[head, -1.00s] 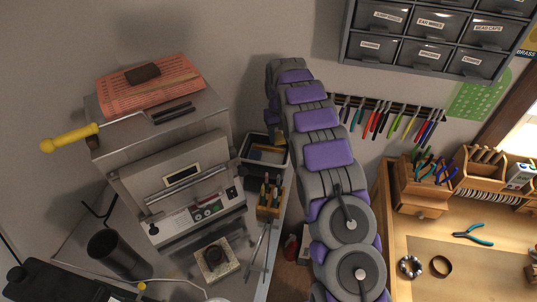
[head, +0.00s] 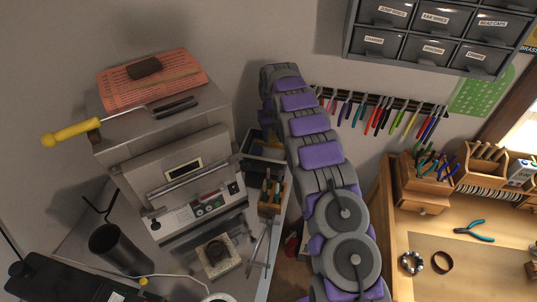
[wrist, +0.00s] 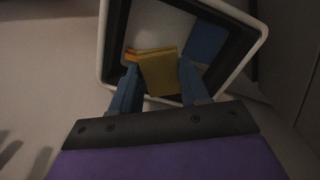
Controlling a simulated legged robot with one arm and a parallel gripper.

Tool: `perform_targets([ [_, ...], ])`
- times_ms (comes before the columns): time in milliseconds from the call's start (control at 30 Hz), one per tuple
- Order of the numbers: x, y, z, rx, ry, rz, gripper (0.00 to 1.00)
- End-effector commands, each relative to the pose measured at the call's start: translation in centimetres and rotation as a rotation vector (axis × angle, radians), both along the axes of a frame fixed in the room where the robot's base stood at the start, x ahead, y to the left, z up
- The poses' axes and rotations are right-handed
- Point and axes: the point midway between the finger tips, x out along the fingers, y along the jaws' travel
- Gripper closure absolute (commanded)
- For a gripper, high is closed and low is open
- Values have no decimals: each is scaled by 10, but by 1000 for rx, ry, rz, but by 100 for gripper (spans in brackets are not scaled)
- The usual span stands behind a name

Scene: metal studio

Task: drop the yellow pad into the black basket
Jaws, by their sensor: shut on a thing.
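My gripper (wrist: 158,82) is shut on the yellow pad (wrist: 160,72), which sits between its blue fingers in the wrist view. The pad is over the mouth of the black basket (wrist: 103,55), which has a pale rim; its exact height is unclear. An orange-yellow strip shows behind the pad's upper edge; I cannot tell whether it is a separate piece. A blue piece (wrist: 205,45) lies in the basket at right. In the head view the basket (head: 247,165) stands at the back of the metal bench, with my arm partly covering it and the gripper largely hidden.
A wooden holder with tools (head: 270,197) stands just in front of the basket. A metal machine (head: 180,175) with an orange paper stack (head: 150,82) on top is to the left. Pliers hang on a wall rack (head: 375,108) to the right, below dark drawers (head: 430,30).

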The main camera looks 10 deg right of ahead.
Motion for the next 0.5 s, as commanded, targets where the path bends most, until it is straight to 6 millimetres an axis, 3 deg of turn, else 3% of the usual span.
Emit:
perform_targets([
  [200,0,0,-19,0,-2,0,100],
  [467,1,-1,-20,0,-3,0,100],
  [500,1,0,-20,0,-3,0,53],
])
